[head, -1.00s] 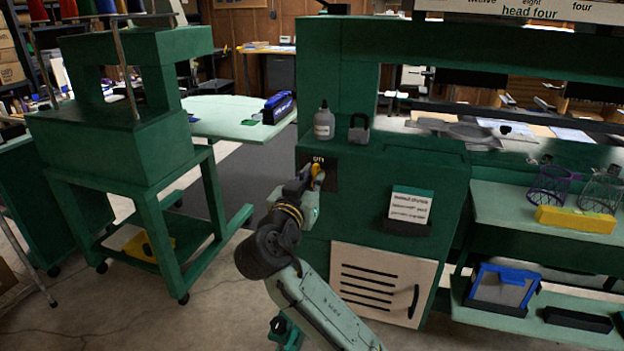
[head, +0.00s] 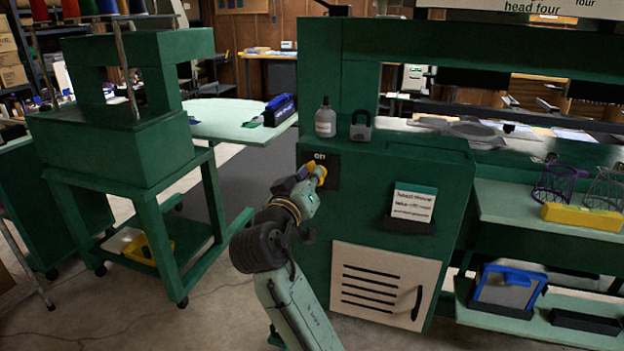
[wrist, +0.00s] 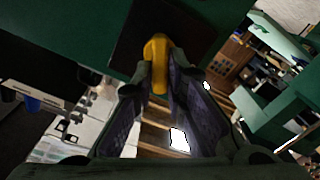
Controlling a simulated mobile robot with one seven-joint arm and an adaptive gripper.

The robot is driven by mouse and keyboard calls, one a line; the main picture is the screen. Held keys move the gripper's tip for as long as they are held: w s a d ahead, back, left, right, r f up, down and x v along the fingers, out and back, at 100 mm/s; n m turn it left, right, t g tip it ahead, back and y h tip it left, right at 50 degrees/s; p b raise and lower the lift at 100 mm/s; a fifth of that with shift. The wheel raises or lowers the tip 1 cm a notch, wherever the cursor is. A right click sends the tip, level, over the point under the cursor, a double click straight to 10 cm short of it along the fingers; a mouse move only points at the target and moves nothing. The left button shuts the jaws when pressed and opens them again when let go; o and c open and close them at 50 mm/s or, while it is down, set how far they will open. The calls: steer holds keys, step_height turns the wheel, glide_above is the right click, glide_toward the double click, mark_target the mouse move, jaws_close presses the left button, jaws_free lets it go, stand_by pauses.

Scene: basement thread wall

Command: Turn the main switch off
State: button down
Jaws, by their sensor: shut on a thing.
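The main switch is a yellow handle (head: 318,171) on a dark plate (head: 333,168) on the front of the green machine cabinet. A small label reading "on" shows above the handle. My gripper (head: 311,180) reaches the switch from the lower left and is shut on the handle. In the wrist view, the yellow handle (wrist: 157,55) sits between the two fingers of my gripper (wrist: 156,82), against the dark plate (wrist: 190,32). The fingers hide part of the handle in the head view.
A grey bottle (head: 325,121) and a grey padlock (head: 361,128) stand on the cabinet ledge above the switch. A sign card (head: 413,203) and a cream vented door (head: 385,285) are on the cabinet front. A green stand (head: 150,190) is at the left, with open floor between.

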steer(key=n, duration=0.4)
steer(key=n+p, duration=0.1)
steer(key=n, duration=0.3)
steer(key=f+n+p, duration=0.1)
steer(key=n, duration=0.3)
steer(key=shift+w+a, duration=0.1)
steer(key=shift+a, duration=0.25)
steer(key=shift+n, duration=0.3)
steer(key=c, duration=1.6)
jaws_free()
steer(key=v, duration=1.2)
